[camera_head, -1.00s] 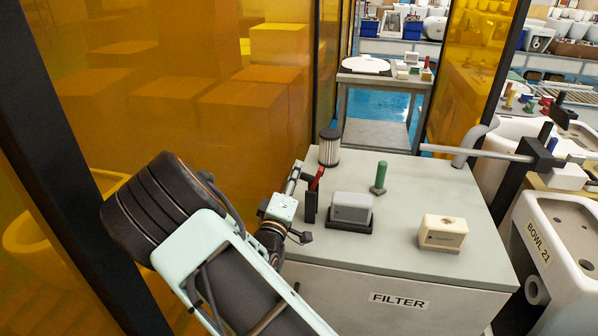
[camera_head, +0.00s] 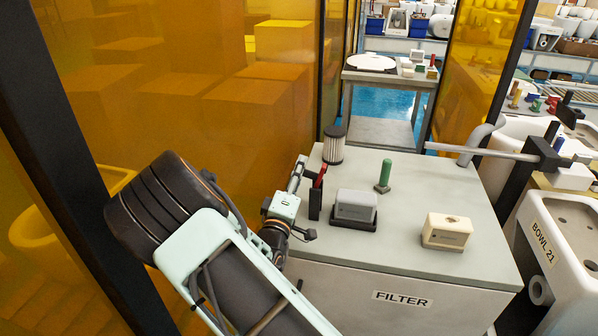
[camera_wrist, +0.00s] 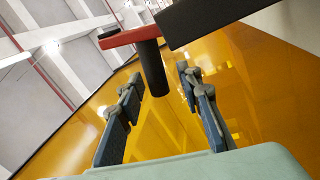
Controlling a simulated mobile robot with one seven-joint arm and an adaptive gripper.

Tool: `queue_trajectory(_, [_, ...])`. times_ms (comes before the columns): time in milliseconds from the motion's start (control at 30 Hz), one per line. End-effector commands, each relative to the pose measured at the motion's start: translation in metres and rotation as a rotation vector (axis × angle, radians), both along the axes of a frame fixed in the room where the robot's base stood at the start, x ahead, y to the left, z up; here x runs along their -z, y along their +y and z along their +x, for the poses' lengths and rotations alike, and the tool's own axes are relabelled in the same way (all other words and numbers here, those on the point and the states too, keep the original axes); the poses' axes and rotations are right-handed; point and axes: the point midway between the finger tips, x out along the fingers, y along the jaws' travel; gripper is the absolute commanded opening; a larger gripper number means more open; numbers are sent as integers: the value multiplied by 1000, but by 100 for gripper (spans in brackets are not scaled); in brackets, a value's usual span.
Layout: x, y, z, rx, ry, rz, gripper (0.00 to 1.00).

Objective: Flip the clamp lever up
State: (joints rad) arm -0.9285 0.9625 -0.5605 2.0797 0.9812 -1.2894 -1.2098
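The clamp lever has a red handle (camera_head: 319,178) above a black base (camera_head: 315,205), at the left side of the grey FILTER cabinet top. In the wrist view the red bar (camera_wrist: 130,37) runs across the top, with a black post (camera_wrist: 152,70) below it and a dark block (camera_wrist: 215,18) to its right. My gripper (camera_wrist: 160,78) is open, its two fingers apart, with the black post's lower end showing between them. The gap between fingers and post is hard to judge. In the head view my gripper (camera_head: 298,172) is just left of the lever.
A grey block (camera_head: 355,206) on a dark base sits right of the lever. A black-capped filter (camera_head: 333,146), a green peg (camera_head: 384,175) and a cream box (camera_head: 446,231) also stand on the cabinet top (camera_head: 430,195). Amber panels (camera_head: 260,110) rise close on the left.

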Motion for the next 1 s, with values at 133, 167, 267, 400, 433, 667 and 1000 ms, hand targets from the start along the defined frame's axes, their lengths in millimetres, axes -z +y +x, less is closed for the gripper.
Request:
queue_trajectory(133, [0,0,-1,1,-1,1,33])
queue_trajectory(167, [0,1,-2,1,-1,1,33])
queue_trajectory(267, [2,4,-11,0,1,0,33])
queue_trajectory(400, [8,14,-34,-4,2,1,33])
queue_trajectory(433, [9,17,-41,-3,2,0,33])
queue_trajectory(667, [18,33,-84,-2,2,0,33])
queue_trajectory(1000, [22,42,-111,0,-1,0,33])
